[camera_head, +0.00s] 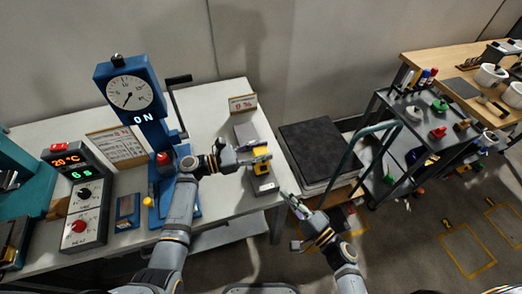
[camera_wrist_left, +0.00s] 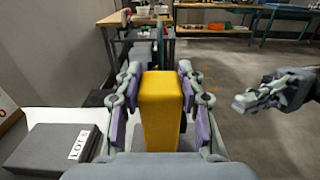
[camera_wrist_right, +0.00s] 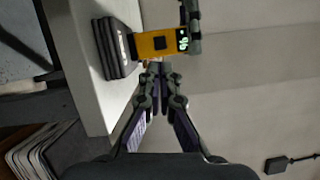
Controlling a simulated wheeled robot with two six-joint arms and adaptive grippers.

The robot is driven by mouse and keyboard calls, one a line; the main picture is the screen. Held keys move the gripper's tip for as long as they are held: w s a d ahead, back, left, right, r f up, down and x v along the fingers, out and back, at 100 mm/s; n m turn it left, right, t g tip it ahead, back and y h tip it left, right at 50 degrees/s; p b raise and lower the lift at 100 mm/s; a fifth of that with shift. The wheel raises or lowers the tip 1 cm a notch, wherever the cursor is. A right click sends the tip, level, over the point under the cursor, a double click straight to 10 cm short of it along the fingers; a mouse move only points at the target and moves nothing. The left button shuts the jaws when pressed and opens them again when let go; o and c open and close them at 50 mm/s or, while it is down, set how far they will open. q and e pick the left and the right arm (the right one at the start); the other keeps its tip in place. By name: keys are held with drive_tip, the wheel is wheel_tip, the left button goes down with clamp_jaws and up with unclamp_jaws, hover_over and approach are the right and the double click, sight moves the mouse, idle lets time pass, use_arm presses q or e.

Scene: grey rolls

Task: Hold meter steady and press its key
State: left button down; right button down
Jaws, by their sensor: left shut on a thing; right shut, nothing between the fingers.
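The yellow meter (camera_head: 262,152) is held over the right end of the white table. In the left wrist view it stands as a yellow block (camera_wrist_left: 162,110) between the fingers of my left gripper (camera_head: 252,157), which is shut on it. In the right wrist view the meter (camera_wrist_right: 148,45) shows a dark square key (camera_wrist_right: 160,43) and lit green digits (camera_wrist_right: 183,40). My right gripper (camera_head: 290,200) is shut and empty, below and right of the meter in the head view. Its fingertips (camera_wrist_right: 160,70) point at the meter's edge beside the key, seemingly apart from it.
Grey blocks (camera_head: 264,185) lie on the table (camera_head: 222,200) near the meter; one carries a LOT label (camera_wrist_left: 78,145). A "0 %" sign (camera_head: 242,103) stands behind. A blue dial machine (camera_head: 128,90) stands left. A dark-topped cart (camera_head: 318,150) and tool trolley (camera_head: 410,130) stand right.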

sight(264, 168)
idle(0.7)
drive_tip(key=s+n+g+y, duration=0.1)
drive_tip(key=n+g, duration=0.1)
drive_tip(key=n, duration=0.4)
drive_tip(key=a+n+g+y, duration=0.1)
drive_tip(key=n+g, duration=0.1)
drive_tip(key=n, duration=0.3)
drive_tip(key=s+a+n+g+y, duration=0.1)
drive_tip(key=n+g, duration=0.2)
drive_tip(key=n, duration=0.3)
drive_tip(key=shift+s+a+r+n, duration=0.25)
drive_tip(key=shift+s+r+n, duration=0.05)
drive_tip(key=shift+r, duration=0.1)
drive_tip(key=shift+w+a, duration=0.45)
drive_tip(key=shift+w, duration=0.95)
drive_tip(key=shift+w+a, duration=0.5)
drive_tip(key=shift+w, duration=0.9)
drive_tip(key=shift+w+a, duration=0.45)
drive_tip(key=shift+w, duration=0.95)
drive_tip(key=shift+w, duration=0.1)
drive_tip(key=shift+w+a, duration=0.1)
drive_tip(key=shift+w, duration=0.2)
